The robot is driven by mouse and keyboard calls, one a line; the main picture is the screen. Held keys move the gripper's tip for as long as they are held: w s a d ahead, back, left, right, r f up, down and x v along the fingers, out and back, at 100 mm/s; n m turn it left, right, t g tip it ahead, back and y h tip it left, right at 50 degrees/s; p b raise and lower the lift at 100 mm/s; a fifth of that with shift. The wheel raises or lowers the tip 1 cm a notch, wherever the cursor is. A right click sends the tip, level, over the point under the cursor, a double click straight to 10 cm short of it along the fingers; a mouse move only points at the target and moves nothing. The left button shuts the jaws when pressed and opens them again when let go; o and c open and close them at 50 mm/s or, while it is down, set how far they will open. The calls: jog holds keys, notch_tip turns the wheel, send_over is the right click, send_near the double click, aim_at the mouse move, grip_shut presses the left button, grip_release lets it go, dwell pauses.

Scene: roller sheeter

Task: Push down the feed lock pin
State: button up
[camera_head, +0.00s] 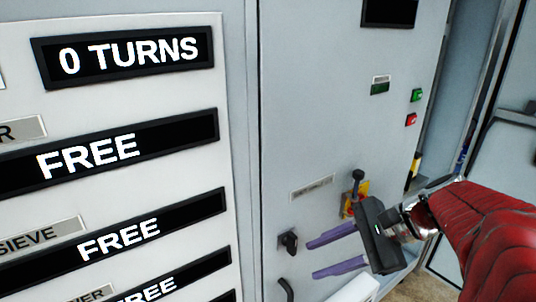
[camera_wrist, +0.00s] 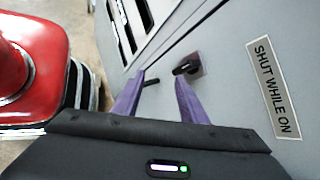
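My gripper (camera_head: 313,260) is open, with its two purple fingers apart and nothing between them. It is in front of the grey cabinet panel and points left. It also shows in the wrist view (camera_wrist: 160,79). A black latch-like knob (camera_head: 289,242) sits on the panel just left of the upper fingertip; it also shows beyond the fingertips in the wrist view (camera_wrist: 186,66). A black-knobbed lever (camera_head: 357,176) stands at a yellow and red plate (camera_head: 361,190), above my gripper and partly hidden by it. No label legibly names the feed lock pin, so I cannot tell which part it is.
A dark curved handle (camera_head: 284,288) is below the knob. A "SHUT WHILE ON" label (camera_wrist: 273,86) is on the panel. Display boards (camera_head: 125,54) reading "0 TURNS" and "FREE" are at left. Green (camera_head: 416,95) and red (camera_head: 411,119) buttons are at upper right.

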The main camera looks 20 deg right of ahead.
jog(key=w+d+r+m+t+y, duration=0.1)
jog(key=d+r+m+t, duration=0.25)
jog(key=d, duration=0.25)
jog(key=w+d+r+m+t+y, duration=0.1)
jog(key=d+r+m+t, duration=0.1)
jog(key=d+m, duration=0.3)
jog(key=m+t, duration=0.3)
jog(key=t, duration=0.2)
send_near(357, 181)
jog(key=s+d+r, duration=0.3)
jog(key=s+d, duration=0.1)
jog(key=s, duration=0.1)
jog(key=shift+w+a+f+h, duration=0.1)
jog(key=shift+a+f+h, duration=0.1)
jog(key=shift+a+h, duration=0.1)
jog(key=shift+w, duration=0.1)
jog(key=x, duration=1.3)
jog(key=shift+w+a, duration=0.25)
jog(key=shift+w, duration=0.05)
jog(key=shift+f, duration=0.15)
jog(key=shift+c, duration=0.3)
grip_shut()
